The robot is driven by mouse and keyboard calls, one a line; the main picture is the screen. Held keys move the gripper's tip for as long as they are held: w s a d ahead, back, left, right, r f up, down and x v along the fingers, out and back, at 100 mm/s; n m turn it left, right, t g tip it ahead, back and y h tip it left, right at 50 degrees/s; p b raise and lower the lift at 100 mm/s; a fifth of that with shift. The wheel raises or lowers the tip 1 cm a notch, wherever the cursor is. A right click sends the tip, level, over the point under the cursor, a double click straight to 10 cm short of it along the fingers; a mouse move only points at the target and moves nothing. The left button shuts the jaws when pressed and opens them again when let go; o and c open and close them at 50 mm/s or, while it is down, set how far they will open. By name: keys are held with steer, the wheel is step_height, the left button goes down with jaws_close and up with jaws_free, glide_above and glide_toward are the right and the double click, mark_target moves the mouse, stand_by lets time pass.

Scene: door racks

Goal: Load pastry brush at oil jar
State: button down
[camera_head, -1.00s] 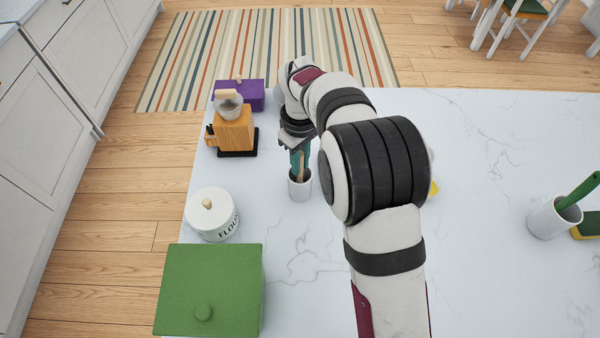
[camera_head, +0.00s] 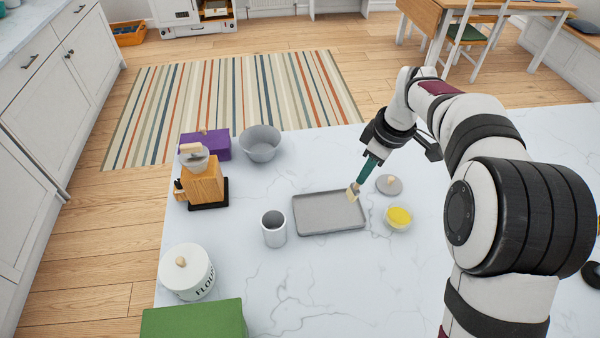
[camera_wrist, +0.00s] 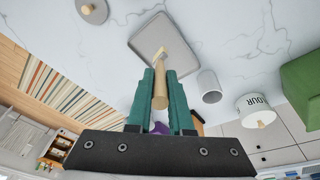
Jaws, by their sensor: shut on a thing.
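My gripper (camera_head: 369,167) has teal fingers shut on the handle of the pastry brush (camera_head: 354,192). The brush tilts down to the left, bristles lowest, near the right edge of the grey tray (camera_head: 297,218). In the wrist view, my gripper (camera_wrist: 161,95) grips the wooden handle of the brush (camera_wrist: 160,88), with the pale bristles seen against the tray (camera_wrist: 140,42). The oil jar (camera_head: 399,218), a small clear vessel with yellow contents, stands open to the right of the bristles. A grey lid (camera_head: 389,185) with a wooden knob lies behind it.
The grey cup (camera_head: 274,229) left of the tray looks empty. A flour canister (camera_head: 187,272), green box (camera_head: 195,320), wooden grinder (camera_head: 203,180), purple box (camera_head: 205,145) and grey bowl (camera_head: 260,143) line the left and back. The counter in front of the jar is clear.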

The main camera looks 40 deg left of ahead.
steer(key=w+d+y, duration=0.1)
steer(key=w+d, duration=0.6)
steer(key=d, duration=0.5)
step_height(320, 180, down, 7)
steer(key=shift+s+d+r, duration=0.15)
steer(key=shift+s+d, duration=0.05)
steer(key=shift+d, duration=0.2)
steer(key=shift+f, duration=0.5)
steer(key=shift+r, duration=0.15)
stand_by(0.4)
step_height(320, 180, up, 7)
stand_by(0.5)
stand_by(0.5)
